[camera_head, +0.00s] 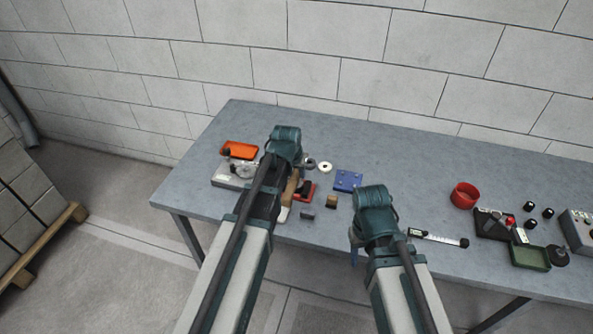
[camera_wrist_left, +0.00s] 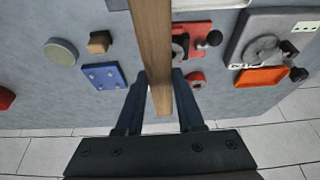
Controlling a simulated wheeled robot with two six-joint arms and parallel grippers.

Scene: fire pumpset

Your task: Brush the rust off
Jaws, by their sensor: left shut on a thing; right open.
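My left gripper (camera_wrist_left: 158,88) is shut on a wooden handle (camera_wrist_left: 151,40), which runs up out of the left wrist view; its far end is out of that view. In the head view the handle (camera_head: 290,188) shows as a tan strip beside my left arm, over the table. A red plate (camera_wrist_left: 200,32) with dark parts lies beyond the handle. A grey plate (camera_wrist_left: 241,42) with a round metal part lies to the right of it. I cannot make out rust on any part. My right gripper (camera_head: 354,256) is open at the table's front edge, mostly hidden by its arm.
The grey table (camera_head: 420,160) holds an orange tray (camera_head: 240,150), a blue plate (camera_head: 348,181), a small brown block (camera_head: 331,202) and a white ring (camera_head: 325,167). A red cup (camera_head: 464,195), a caliper (camera_head: 440,238) and a green tray (camera_head: 530,258) are at right. The table's back middle is clear.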

